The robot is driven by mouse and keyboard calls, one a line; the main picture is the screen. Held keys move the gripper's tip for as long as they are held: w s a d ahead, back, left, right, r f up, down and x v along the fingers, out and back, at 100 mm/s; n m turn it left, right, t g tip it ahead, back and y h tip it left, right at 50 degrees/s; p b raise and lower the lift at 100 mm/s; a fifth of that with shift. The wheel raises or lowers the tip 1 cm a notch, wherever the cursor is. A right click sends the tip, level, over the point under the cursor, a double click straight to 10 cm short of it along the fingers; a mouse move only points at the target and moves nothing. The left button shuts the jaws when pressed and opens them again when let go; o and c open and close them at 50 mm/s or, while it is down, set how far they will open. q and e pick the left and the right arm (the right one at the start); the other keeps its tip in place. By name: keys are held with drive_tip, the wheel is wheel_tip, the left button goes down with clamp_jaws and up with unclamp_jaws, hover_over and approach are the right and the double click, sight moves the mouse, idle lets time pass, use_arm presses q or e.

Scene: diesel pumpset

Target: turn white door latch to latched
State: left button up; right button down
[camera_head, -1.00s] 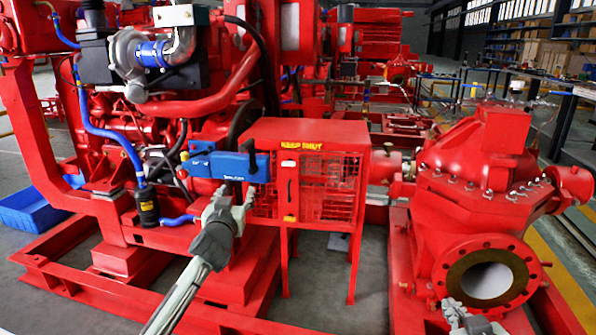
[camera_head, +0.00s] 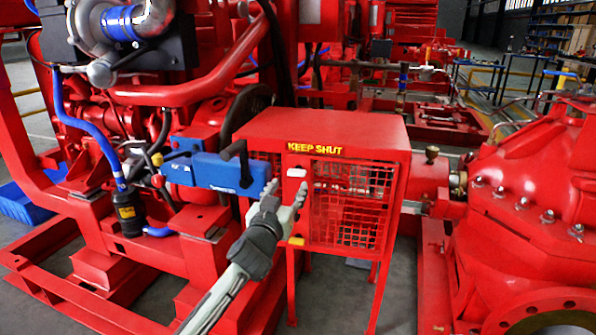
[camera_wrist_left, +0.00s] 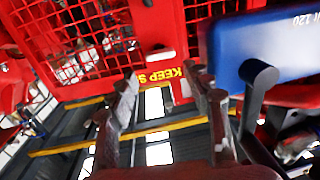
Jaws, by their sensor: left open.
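The white door latch (camera_head: 297,172) is a small white bar lying sideways on the red door frame, just under the yellow KEEP SHUT label (camera_head: 315,149). In the left wrist view the latch (camera_wrist_left: 160,56) shows beyond and between my fingertips, with the label upside down near them. The door (camera_head: 352,205) is red wire mesh and appears closed. My left gripper (camera_head: 285,189) is open and empty, with its fingers pointing up just below the latch. I cannot tell whether it touches the latch. My right gripper is out of view.
A blue box (camera_head: 228,172) with a black lever (camera_head: 240,160) stands close to the left of my left gripper. The red pump (camera_head: 530,190) is at the right. Red base rails (camera_head: 110,305) run along the floor at lower left.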

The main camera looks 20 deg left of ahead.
sight(296, 174)
use_arm(q)
drive_tip(key=w, duration=0.6)
drive_tip(key=shift+w+a, duration=0.25)
drive_tip(key=shift+w, duration=0.15)
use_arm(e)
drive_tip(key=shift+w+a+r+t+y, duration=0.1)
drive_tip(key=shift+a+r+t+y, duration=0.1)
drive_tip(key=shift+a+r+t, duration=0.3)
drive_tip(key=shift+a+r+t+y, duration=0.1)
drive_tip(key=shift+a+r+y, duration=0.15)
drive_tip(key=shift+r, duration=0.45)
use_arm(q)
drive_tip(key=shift+c, duration=0.5)
drive_tip(key=c, duration=0.8)
